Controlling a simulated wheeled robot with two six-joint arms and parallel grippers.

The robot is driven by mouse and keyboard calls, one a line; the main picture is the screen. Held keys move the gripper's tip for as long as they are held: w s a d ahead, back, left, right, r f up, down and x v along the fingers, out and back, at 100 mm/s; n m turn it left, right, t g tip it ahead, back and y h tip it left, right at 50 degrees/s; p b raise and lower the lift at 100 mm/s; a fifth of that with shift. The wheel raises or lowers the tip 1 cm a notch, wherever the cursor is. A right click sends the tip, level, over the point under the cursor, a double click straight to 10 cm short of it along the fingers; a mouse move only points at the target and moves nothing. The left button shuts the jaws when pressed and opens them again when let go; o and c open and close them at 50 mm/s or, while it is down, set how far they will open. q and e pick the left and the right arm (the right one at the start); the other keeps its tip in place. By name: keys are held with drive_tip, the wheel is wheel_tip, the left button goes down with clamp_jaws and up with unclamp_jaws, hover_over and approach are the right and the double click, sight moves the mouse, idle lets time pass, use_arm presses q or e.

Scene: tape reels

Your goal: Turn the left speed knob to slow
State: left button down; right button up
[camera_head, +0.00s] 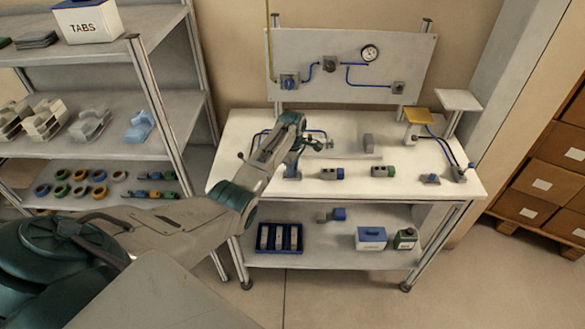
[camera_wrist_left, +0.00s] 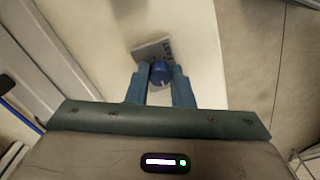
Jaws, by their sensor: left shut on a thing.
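The left speed knob (camera_wrist_left: 160,74) is a round blue knob with a pale pointer line, on a grey plate (camera_wrist_left: 146,50) with small markings, seen in the left wrist view. My left gripper (camera_wrist_left: 160,82) has its two blue fingers on either side of the knob and is shut on it. The markings are too small to read. My right gripper is not in view.
Another blue knob on a grey plate (camera_head: 431,179) sits at the table's right. A yellow-topped stand (camera_head: 418,116) is at the back right. A shelf rack (camera_head: 150,95) stands left of the table.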

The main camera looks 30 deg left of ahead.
use_arm(q)
drive_tip(key=shift+w+r, duration=0.1)
drive_tip(key=c, duration=1.3)
unclamp_jaws()
wheel_tip(320, 180, up, 11)
drive_tip(key=b, duration=0.3)
